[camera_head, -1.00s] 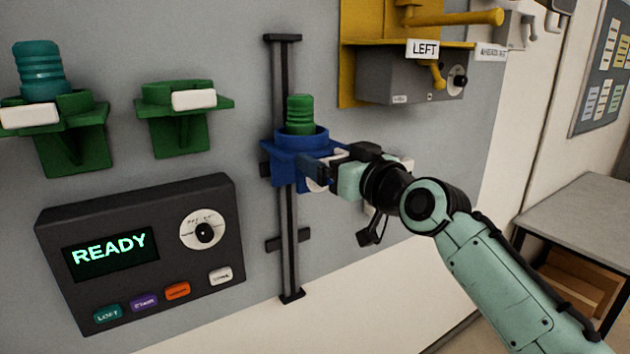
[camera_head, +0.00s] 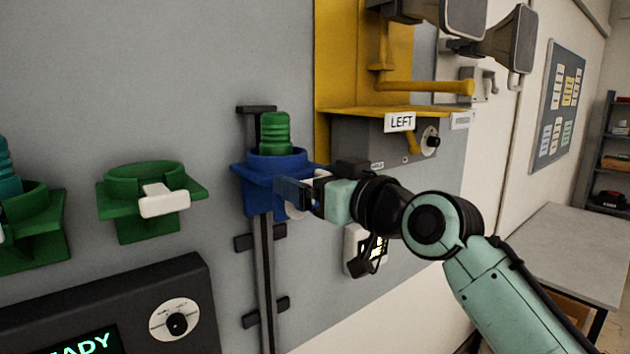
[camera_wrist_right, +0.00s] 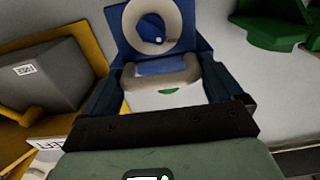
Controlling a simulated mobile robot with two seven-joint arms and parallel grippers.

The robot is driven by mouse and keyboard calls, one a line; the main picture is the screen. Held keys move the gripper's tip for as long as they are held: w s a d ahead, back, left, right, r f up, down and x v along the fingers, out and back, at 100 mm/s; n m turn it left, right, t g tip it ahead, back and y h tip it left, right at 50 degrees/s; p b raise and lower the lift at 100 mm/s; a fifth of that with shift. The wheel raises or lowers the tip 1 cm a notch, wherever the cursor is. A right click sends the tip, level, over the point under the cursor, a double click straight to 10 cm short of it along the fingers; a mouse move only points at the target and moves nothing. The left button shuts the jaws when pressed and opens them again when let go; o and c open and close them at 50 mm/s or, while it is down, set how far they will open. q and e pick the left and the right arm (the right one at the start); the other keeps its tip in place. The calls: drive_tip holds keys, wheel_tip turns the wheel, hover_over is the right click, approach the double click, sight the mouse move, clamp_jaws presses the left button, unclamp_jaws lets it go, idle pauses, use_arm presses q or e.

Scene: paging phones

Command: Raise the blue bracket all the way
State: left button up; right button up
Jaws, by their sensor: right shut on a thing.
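The blue bracket (camera_head: 272,165) sits near the top of the dark vertical rail (camera_head: 264,285) on the grey wall panel. A green ribbed cylinder (camera_head: 275,132) stands upright in its ring. My right gripper (camera_head: 297,193) is shut on the pale grip at the front of the blue bracket, from the right. In the right wrist view, the pale grip (camera_wrist_right: 160,78) lies between the two fingers, with the blue back plate (camera_wrist_right: 203,30) behind it. My left gripper is not in view.
A green bracket (camera_head: 150,195) is to the left. A dark console (camera_head: 120,300) is below left. A white device (camera_head: 355,250) hangs below my right arm.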

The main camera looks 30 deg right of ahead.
drive_tip(key=o, duration=1.1)
drive_tip(key=shift+s+r, duration=0.15)
drive_tip(key=shift+r, duration=0.2)
drive_tip(key=shift+o, duration=0.2)
drive_tip(key=shift+f, duration=0.1)
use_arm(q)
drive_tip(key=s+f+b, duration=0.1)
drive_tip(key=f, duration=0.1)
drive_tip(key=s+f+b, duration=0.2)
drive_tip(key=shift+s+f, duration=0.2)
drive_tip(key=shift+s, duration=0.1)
use_arm(e)
drive_tip(key=s+d, duration=0.1)
drive_tip(key=s, duration=1.2)
drive_tip(key=shift+s, duration=0.15)
